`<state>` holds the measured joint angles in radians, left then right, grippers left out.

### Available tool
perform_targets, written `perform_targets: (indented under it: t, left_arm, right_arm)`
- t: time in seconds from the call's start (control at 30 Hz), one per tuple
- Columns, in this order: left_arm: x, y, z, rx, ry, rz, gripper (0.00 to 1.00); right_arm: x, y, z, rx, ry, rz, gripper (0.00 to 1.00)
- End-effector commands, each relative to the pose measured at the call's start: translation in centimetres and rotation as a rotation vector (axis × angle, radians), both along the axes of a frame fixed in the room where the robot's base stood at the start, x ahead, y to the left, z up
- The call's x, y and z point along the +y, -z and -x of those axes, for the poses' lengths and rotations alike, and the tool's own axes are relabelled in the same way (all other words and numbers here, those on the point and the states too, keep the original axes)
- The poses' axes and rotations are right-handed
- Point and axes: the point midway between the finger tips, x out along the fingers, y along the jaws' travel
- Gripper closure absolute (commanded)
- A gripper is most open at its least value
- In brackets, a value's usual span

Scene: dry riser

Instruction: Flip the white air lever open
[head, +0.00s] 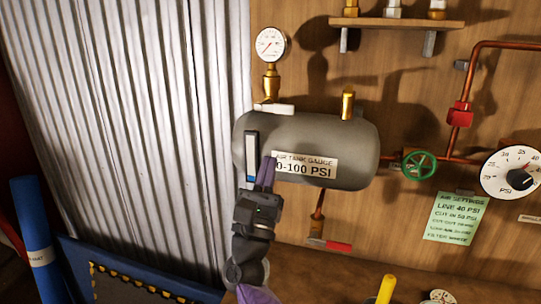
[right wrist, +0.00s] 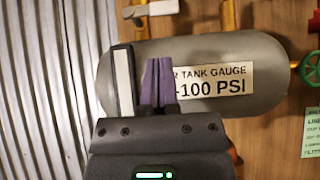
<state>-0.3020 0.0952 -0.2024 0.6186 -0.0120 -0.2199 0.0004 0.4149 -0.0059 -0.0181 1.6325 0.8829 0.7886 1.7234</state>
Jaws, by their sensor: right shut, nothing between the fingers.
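The white air lever (head: 273,108) lies about level on the fitting under the brass pipe at the tank's top left. It also shows in the right wrist view (right wrist: 150,8) at the top edge. The grey air tank (head: 340,135) is fixed in front of the wooden wall. My right gripper (head: 266,165) is shut and empty. Its purple fingers point upward in front of the tank, below the lever and apart from it. They cover the left part of the tank label in the right wrist view (right wrist: 157,75). My left gripper is not in view.
A round gauge (head: 270,45) stands above the lever. A brass fitting (head: 348,105) rises from the tank's right top. A red-handled valve (head: 335,245) hangs below the tank, and a green handwheel (head: 419,165) is at the right. Corrugated metal (head: 130,110) fills the left side.

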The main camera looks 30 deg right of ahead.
Motion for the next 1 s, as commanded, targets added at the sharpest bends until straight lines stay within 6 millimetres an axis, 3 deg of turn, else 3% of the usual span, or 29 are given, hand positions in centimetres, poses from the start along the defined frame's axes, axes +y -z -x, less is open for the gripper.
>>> perform_targets:
  t: [0.1, 0.33, 1.0]
  left_arm:
    - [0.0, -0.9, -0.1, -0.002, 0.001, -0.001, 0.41]
    - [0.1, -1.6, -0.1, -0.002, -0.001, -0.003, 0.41]
    - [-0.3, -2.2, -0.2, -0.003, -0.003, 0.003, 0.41]
  right_arm:
    - [-1.4, -2.2, -1.1, -0.004, 0.001, 0.001, 1.00]
    - [-3.5, -4.8, -2.9, -0.001, 0.001, 0.002, 1.00]
    - [-4.2, -5.7, -3.4, 0.021, 0.001, 0.018, 1.00]
